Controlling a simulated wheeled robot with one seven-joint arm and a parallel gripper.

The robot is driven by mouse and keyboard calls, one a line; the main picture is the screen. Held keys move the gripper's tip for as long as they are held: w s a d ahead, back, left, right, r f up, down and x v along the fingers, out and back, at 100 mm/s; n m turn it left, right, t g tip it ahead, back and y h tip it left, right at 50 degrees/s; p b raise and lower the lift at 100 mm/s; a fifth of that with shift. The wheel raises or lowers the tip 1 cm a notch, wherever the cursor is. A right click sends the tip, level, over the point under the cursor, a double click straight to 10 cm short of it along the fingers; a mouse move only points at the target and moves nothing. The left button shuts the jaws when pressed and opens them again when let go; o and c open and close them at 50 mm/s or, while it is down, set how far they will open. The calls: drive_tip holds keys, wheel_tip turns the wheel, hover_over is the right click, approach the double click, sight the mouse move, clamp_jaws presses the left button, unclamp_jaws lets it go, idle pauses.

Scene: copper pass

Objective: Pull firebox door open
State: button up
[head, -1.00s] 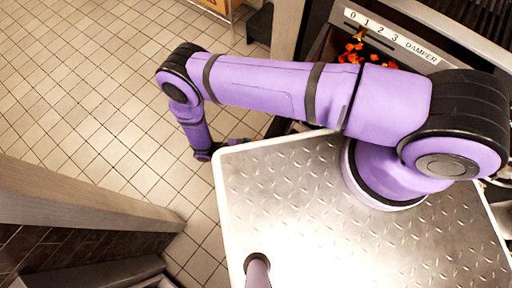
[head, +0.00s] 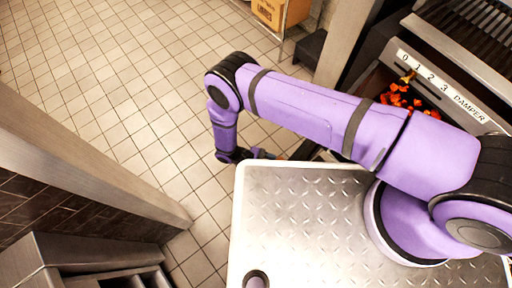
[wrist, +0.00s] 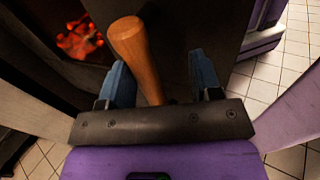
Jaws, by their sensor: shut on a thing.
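Behind the handle is a dark panel, the firebox door (wrist: 190,32). Orange glowing coals (wrist: 80,38) show in the opening left of the door, so it appears at least partly open. In the head view the coals (head: 402,100) show below the damper plate. There my gripper (head: 268,155) is low, beyond my deck's far edge, and the door is mostly hidden by my arm.
A damper plate (head: 432,80) marked 0 to 3 with a brass lever (head: 408,77) is above the coals. A grill (head: 480,25) is at upper right. A cardboard box (head: 270,12) and dark step (head: 308,47) stand behind. A counter (head: 90,190) is at left; tiled floor (head: 120,85) lies between.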

drive_tip(key=w+a, duration=0.6)
drive_tip(key=w, duration=0.1)
drive_tip(key=shift+w+a, duration=0.15)
drive_tip(key=shift+a, duration=0.05)
idle(0.8)
